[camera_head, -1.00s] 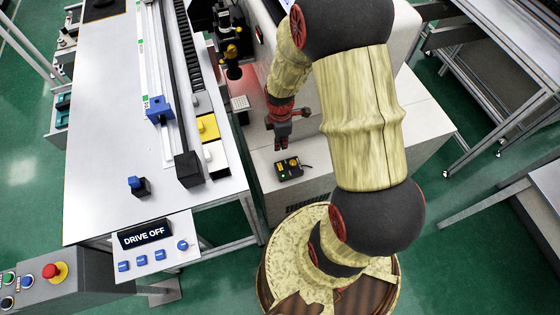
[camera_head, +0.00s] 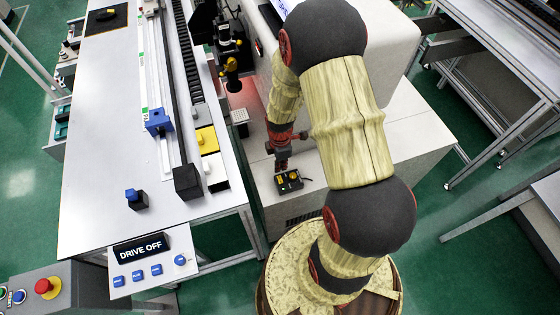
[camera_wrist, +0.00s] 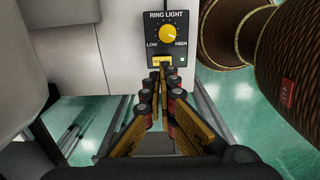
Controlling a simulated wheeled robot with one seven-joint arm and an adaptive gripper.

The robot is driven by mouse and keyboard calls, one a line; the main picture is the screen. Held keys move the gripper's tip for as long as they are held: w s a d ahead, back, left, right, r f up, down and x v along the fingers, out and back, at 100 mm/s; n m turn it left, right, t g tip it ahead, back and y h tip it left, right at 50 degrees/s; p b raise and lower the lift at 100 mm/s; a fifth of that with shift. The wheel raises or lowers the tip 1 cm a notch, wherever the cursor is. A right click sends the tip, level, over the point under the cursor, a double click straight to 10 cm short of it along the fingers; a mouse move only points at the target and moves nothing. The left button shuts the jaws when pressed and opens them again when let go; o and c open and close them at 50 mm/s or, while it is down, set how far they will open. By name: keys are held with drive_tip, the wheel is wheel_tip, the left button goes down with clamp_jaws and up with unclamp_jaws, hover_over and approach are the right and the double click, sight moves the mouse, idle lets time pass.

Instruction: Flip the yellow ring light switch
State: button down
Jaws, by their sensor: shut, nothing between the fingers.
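The ring light control box (camera_wrist: 150,47) is black, with a yellow dial marked LOW and HIGH. Its yellow switch (camera_wrist: 162,61) sits below the dial, with a small green light to its right. In the head view the box (camera_head: 289,182) lies on the pale machine base, with my gripper (camera_head: 281,166) just above and beside its upper left. In the wrist view my gripper (camera_wrist: 162,74) is shut and empty, its fingertips right at the lower edge of the switch. The fingertips partly cover the switch's lower part, and I cannot tell whether they touch it.
A white table (camera_head: 95,120) with a rail, a blue block (camera_head: 158,121) and a DRIVE OFF panel (camera_head: 141,247) stands left. A dark camera column with a yellow part (camera_head: 231,68) rises behind my gripper. The pale base (camera_head: 400,150) is clear to the right.

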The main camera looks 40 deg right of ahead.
sight(280, 178)
wheel_tip(280, 178, down, 8)
drive_tip(key=shift+r+b, duration=0.25)
drive_tip(key=shift+b, duration=0.4)
